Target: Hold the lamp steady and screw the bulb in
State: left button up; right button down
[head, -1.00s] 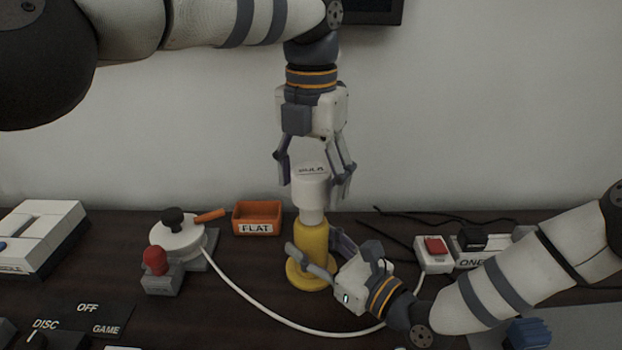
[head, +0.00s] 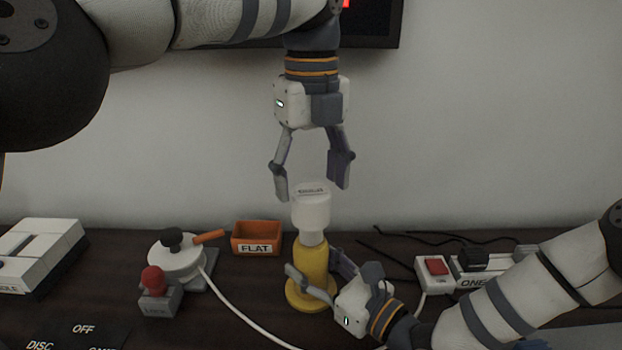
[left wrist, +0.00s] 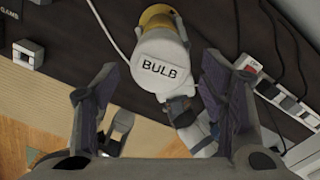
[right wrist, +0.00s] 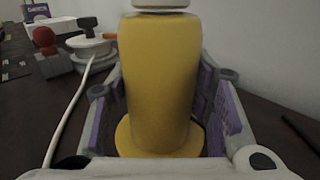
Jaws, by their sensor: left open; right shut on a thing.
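The yellow lamp (head: 314,262) stands upright on the dark table, with a round foot. The white bulb (head: 312,212) sits upright on top of it; its label shows in the left wrist view (left wrist: 165,72). My right gripper (head: 318,278) is shut around the lamp's yellow body, one finger on each side, as the right wrist view shows (right wrist: 160,90). My left gripper (head: 312,190) is open and points down above the bulb, its fingers apart from it. The threads between bulb and lamp are hidden.
An orange FLAT tray (head: 257,238) stands behind left. A white round device with a dark knob (head: 177,256) and a red-topped block (head: 154,290) are at left. A power strip with a red switch (head: 435,266) is at right. A white cord (head: 235,315) crosses the table.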

pick_arm(q)
jog(key=n, duration=0.7)
jog(key=shift+n, duration=0.4)
jog(key=n, duration=0.4)
jog(key=shift+f, duration=0.1)
jog(key=n, duration=0.7)
jog(key=shift+f, duration=0.1)
jog(key=n, duration=1.1)
jog(key=shift+f, duration=0.1)
jog(key=n, duration=1.3)
jog(key=shift+f+n, duration=0.1)
jog(key=shift+n, duration=0.3)
